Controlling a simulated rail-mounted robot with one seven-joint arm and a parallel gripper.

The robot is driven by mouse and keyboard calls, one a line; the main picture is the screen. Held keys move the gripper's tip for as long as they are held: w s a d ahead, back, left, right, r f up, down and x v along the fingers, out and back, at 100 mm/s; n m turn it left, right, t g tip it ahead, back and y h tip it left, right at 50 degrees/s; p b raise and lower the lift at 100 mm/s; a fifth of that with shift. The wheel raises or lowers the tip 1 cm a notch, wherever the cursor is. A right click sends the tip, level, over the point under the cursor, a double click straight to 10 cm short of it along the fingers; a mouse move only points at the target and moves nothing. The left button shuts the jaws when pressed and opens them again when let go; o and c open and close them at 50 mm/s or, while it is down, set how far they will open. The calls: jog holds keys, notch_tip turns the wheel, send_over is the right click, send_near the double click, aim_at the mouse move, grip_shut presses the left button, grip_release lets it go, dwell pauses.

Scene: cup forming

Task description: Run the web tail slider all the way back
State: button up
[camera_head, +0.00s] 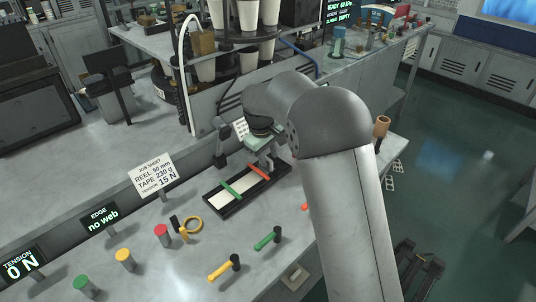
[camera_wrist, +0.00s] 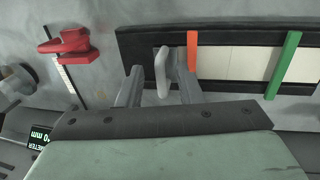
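My gripper (camera_head: 267,163) hangs over the right end of a black tray (camera_head: 211,208) with a pale strip. The tray carries a green bar (camera_head: 231,188) and an orange bar (camera_head: 257,172). In the wrist view my gripper (camera_wrist: 160,78) is open, with a small upright grey tab (camera_wrist: 162,72) between its fingers. I cannot tell whether the fingers touch the tab. The orange bar (camera_wrist: 192,53) is just right of it and the green bar (camera_wrist: 283,64) farther right. A red sliding piece (camera_wrist: 66,46) sits left, by a white scale strip. No label shows which is the web tail slider.
A yellow-handled tool (camera_head: 223,268), a green-handled tool (camera_head: 268,239) and a yellow ring (camera_head: 192,226) lie in front of the tray. Coloured posts, including a red one (camera_head: 162,235), stand left. Displays read "no web" (camera_head: 101,219) and "0 N" (camera_head: 20,269).

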grip_shut()
jog(key=w+d, duration=0.1)
jog(key=w+d+p, duration=0.1)
jog(key=w+d, duration=0.1)
jog(key=shift+w+d+r, duration=0.1)
jog(key=shift+w+d, duration=0.1)
jog(key=shift+w, duration=0.1)
grip_release()
jog(key=shift+w, duration=0.1)
notch_tip(320, 180, up, 17)
jog(key=s+a, duration=0.2)
jog(key=shift+s+a, duration=0.2)
jog(key=shift+s, duration=0.15)
jog(key=shift+d, duration=0.1)
